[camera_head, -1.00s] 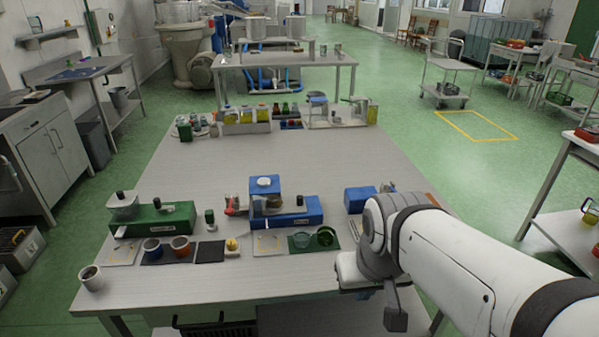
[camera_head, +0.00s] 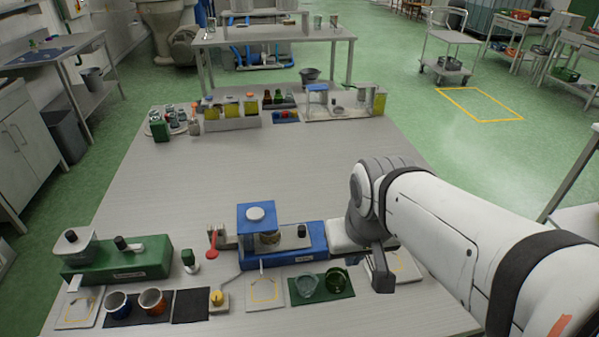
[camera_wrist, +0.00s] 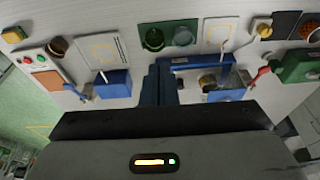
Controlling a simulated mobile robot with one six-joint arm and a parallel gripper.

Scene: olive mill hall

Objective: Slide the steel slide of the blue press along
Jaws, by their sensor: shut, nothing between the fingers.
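The blue press (camera_head: 312,257) stands near the table's front, with a blue tower at its left carrying a white cap. The grey steel slide (camera_head: 290,243) lies flat along its base, with a black knob (camera_head: 301,231) upright towards its right end. In the wrist view the picture is turned round, and the press (camera_wrist: 192,63) lies just right of the fingers. My gripper (camera_wrist: 160,83) is shut and empty, beside that end of the press; I cannot tell whether it touches.
A green press (camera_head: 118,262) stands to the left. Two glass bowls on a dark green mat (camera_head: 322,287) and a yellow-knobbed block (camera_head: 218,300) lie in front. A red-handled tool (camera_head: 212,243) is left of the press.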

